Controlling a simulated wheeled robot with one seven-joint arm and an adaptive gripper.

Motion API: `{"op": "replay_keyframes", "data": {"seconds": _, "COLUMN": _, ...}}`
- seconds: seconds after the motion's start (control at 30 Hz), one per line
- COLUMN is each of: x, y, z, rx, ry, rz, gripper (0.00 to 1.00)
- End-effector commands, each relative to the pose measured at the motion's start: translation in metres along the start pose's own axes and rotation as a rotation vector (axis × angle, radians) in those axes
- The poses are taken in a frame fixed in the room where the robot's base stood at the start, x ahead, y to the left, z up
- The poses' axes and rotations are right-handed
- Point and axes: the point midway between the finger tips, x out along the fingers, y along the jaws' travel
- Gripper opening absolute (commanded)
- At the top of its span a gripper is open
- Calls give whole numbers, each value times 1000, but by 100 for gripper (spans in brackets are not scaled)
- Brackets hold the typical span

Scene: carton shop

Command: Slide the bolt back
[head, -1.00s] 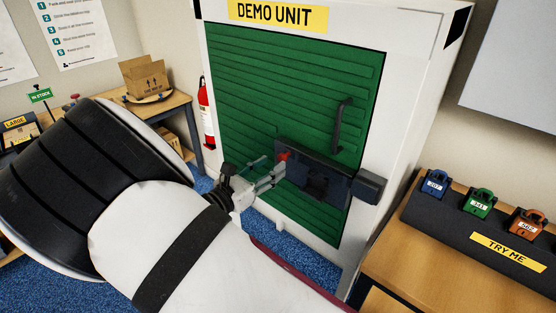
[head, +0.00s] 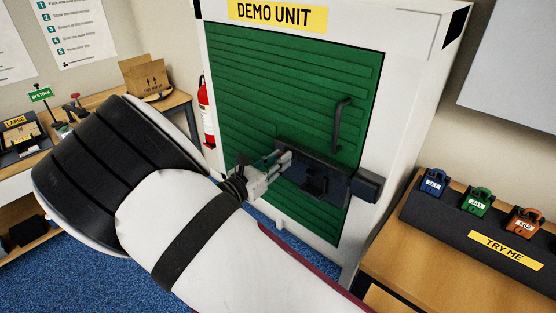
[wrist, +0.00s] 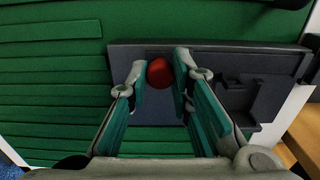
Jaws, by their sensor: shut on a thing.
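The bolt's dark mounting plate (head: 325,193) is fixed low on the green door (head: 240,95) of the demo unit. The dark keeper block (head: 367,187) is on the frame to its right. The bolt's red knob (wrist: 160,72) shows between my fingers in the wrist view, at the left part of the plate (wrist: 225,58). My gripper (head: 287,158) is shut on this knob and hides it in the head view. It also shows in the wrist view (wrist: 160,78). I cannot tell whether the bolt's end sits in the keeper.
A dark vertical handle (head: 341,124) stands out from the door above the plate. A wooden bench (head: 385,262) with several coloured padlocks on a dark stand (head: 453,228) is close on the right. A red extinguisher (head: 207,115) hangs left of the unit. Blue carpet is below.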

Motion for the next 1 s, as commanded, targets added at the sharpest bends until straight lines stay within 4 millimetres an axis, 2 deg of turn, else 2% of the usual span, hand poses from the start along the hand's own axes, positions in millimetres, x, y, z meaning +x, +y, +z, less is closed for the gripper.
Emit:
{"op": "replay_keyframes", "data": {"seconds": 0.07, "x": 0, "y": 3, "z": -1, "rx": 1, "ry": 0, "rz": 0, "gripper": 0}}
{"op": "replay_keyframes", "data": {"seconds": 0.33, "x": 2, "y": 39, "z": -3, "rx": 2, "ry": 1, "rz": 1, "gripper": 0}}
{"op": "replay_keyframes", "data": {"seconds": 0.7, "x": 0, "y": 46, "z": 0, "rx": 0, "ry": 2, "rz": 5, "gripper": 0}}
{"op": "replay_keyframes", "data": {"seconds": 0.73, "x": 0, "y": 46, "z": 0, "rx": 0, "ry": 2, "rz": 6, "gripper": 24}}
{"op": "replay_keyframes", "data": {"seconds": 0.8, "x": 0, "y": 46, "z": 0, "rx": 1, "ry": 2, "rz": 6, "gripper": 40}}
{"op": "replay_keyframes", "data": {"seconds": 1.0, "x": 0, "y": 45, "z": 0, "rx": 0, "ry": 1, "rz": 2, "gripper": 41}}
